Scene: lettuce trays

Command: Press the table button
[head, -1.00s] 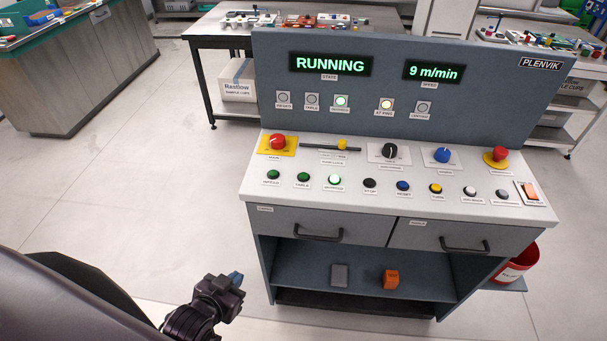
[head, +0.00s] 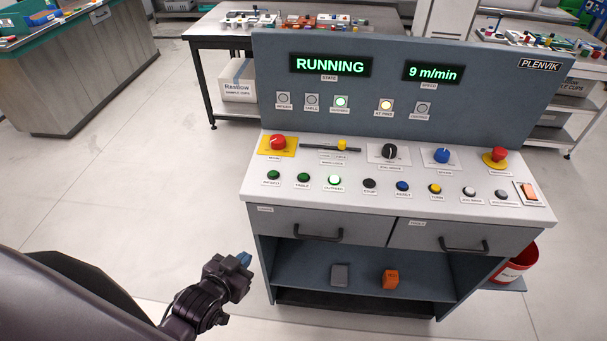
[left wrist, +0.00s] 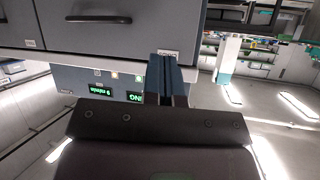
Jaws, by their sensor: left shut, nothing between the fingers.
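The table button (head: 303,177) is a dark green button on the console's sloped desk, second from the left in the front row. A green button stands to its left and a lit green one to its right. My left gripper (head: 244,259) is shut and empty, in front of the console's left side and lower than the desk. The table button is not seen in that view. My right gripper is not in view.
The console's panel displays (head: 330,66) read RUNNING and 9 m/min. A red emergency-stop knob (head: 499,154) and other knobs stand on the desk. Drawer handles (head: 319,235) stick out in front. A red bin (head: 516,265) is at right. Open floor lies to the left.

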